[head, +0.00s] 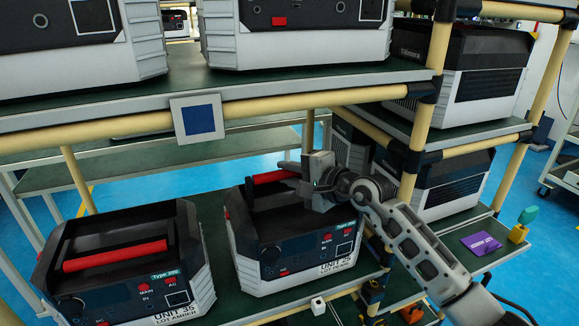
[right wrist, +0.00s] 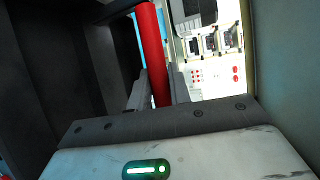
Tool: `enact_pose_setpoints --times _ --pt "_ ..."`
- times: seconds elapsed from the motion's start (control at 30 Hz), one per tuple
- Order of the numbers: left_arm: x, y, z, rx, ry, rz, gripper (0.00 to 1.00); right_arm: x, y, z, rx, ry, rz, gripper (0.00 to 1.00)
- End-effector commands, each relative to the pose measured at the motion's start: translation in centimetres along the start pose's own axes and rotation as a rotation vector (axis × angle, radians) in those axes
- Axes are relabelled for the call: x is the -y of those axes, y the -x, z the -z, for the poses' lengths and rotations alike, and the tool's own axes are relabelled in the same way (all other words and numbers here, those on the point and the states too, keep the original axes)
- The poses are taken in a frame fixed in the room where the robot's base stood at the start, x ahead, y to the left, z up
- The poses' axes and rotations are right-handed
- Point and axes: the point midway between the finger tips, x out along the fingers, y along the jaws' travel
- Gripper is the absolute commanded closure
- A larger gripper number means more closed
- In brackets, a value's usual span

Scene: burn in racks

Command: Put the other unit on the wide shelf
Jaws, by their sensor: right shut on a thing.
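The handle also runs between the fingers in the right wrist view (right wrist: 154,50). I cannot tell whether this unit is resting on the shelf or just off it. A similar unit (head: 125,260), marked UNIT 35 LOT AMBER, Type 200, stands to its left with its red handle free. The green lower shelf (head: 211,215) shows between them. My left gripper is not in view.
The upper shelf (head: 300,80) carries more units, with a beige rail and a blue-square plate (head: 198,117) on its front. A beige post (head: 424,115) stands close to my right arm. Other units fill the narrow bay at right. A purple card (head: 481,243) lies there.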

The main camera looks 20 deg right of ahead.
Motion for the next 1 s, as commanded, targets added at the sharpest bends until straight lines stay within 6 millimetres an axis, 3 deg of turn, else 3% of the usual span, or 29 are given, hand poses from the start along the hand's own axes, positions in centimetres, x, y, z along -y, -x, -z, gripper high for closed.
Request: enact_pose_setpoints --times 0.03,0.2,0.23,0.3,0.67,0.77,1.0 --pt "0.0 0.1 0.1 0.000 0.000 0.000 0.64 1.4 0.2 0.0 -0.002 0.007 0.032 1.00" --pt "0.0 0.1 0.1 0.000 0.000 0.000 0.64 1.4 0.2 0.0 -0.002 0.007 0.032 1.00" --pt "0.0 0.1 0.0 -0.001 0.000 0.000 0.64 0.0 0.0 0.0 0.000 0.001 0.001 0.78" --pt "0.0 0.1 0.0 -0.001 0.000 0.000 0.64 0.0 0.0 0.0 0.000 0.001 0.001 0.59" --pt "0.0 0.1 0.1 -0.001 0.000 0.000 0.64 0.0 0.4 0.1 -0.001 0.002 0.000 0.59" --pt "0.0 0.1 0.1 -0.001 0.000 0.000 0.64 -0.1 1.6 0.1 -0.002 0.003 -0.001 0.59" --pt "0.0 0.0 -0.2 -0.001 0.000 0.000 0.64 -0.2 6.7 0.1 -0.002 0.005 -0.003 0.59"
